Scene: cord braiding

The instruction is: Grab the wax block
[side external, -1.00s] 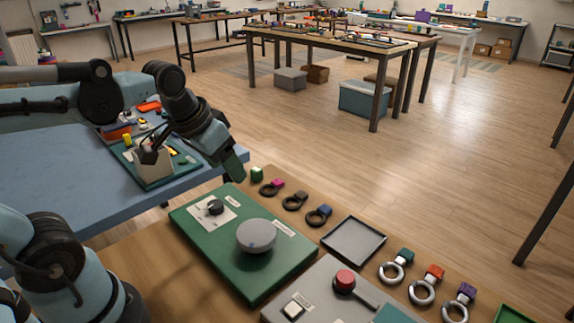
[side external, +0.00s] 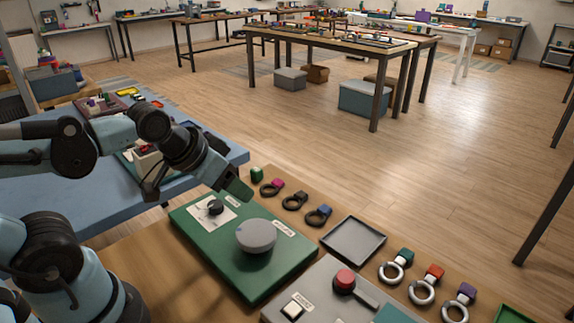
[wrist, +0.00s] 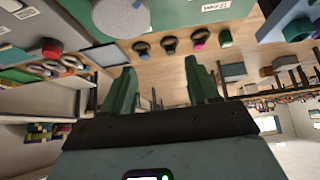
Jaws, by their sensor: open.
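A small green block (side external: 257,173) stands at the far left end of the wooden bench, just beyond the green board; it looks like the wax block, though no label on it is readable. It also shows in the wrist view (wrist: 225,38), above and right of my fingers. My gripper (side external: 240,190) hangs over the far edge of the green board, a little left of the block and nearer the camera in the side view. Its two green fingers (wrist: 160,78) are spread, with nothing between them. The block is apart from the fingers.
An empty dark tray (side external: 353,241) lies further right.

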